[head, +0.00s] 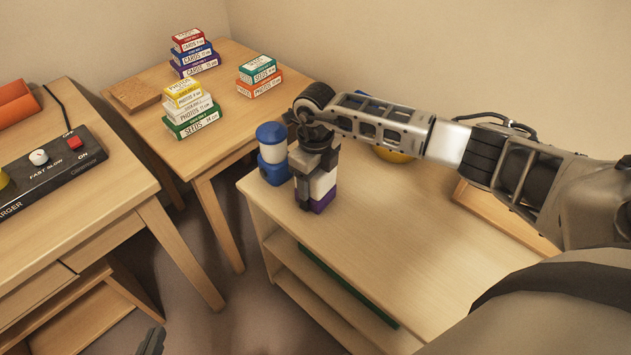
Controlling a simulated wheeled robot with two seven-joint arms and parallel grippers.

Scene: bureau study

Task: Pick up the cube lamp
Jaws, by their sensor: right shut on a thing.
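A white and purple block-shaped thing, seemingly the cube lamp (323,184), stands upright at the left end of the low shelf unit. My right gripper (316,178) reaches down over it from above and is shut on it. The gripper hides its top and left side. I cannot tell whether its purple base touches the shelf top. A rounded blue and white lamp (271,153) stands just left of it, close to the gripper. Only a dark tip of my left gripper (151,341) shows at the bottom edge; its jaws cannot be judged.
The shelf unit (375,235) has free room at its front. A yellow thing (393,156) is partly behind my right arm, and a wooden tray (505,222) lies at right. Stacked boxes (190,108) stand on the small table. A charger box (50,165) sits on the left desk.

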